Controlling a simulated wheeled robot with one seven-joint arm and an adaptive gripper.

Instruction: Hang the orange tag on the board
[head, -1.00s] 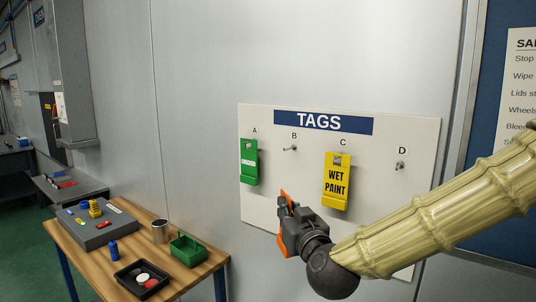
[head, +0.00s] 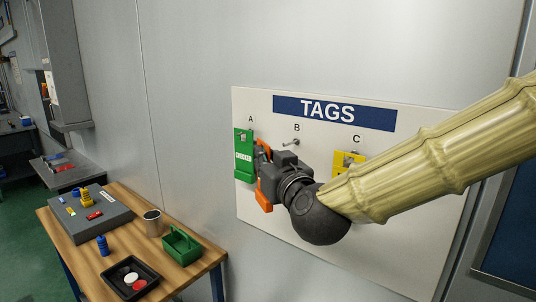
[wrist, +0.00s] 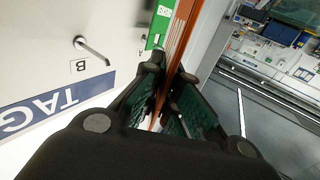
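My gripper (head: 264,174) is shut on the orange tag (head: 264,199), in front of the board (head: 440,120) marked TAGS. In the wrist view the orange tag (wrist: 179,40) stands edge-on between the fingers (wrist: 168,85). Peg B (head: 290,142) is bare; in the head view it is just up and right of the tag's top. It also shows in the wrist view (wrist: 92,50), apart from the tag. A green tag (head: 244,160) hangs at A, close left of the orange tag. Peg D is hidden.
A wooden table (head: 190,268) at lower left holds a green caddy (head: 181,246), a metal cup (head: 153,222), a black tray (head: 130,280) with discs, and a grey block (head: 90,215). The wall above the board is clear.

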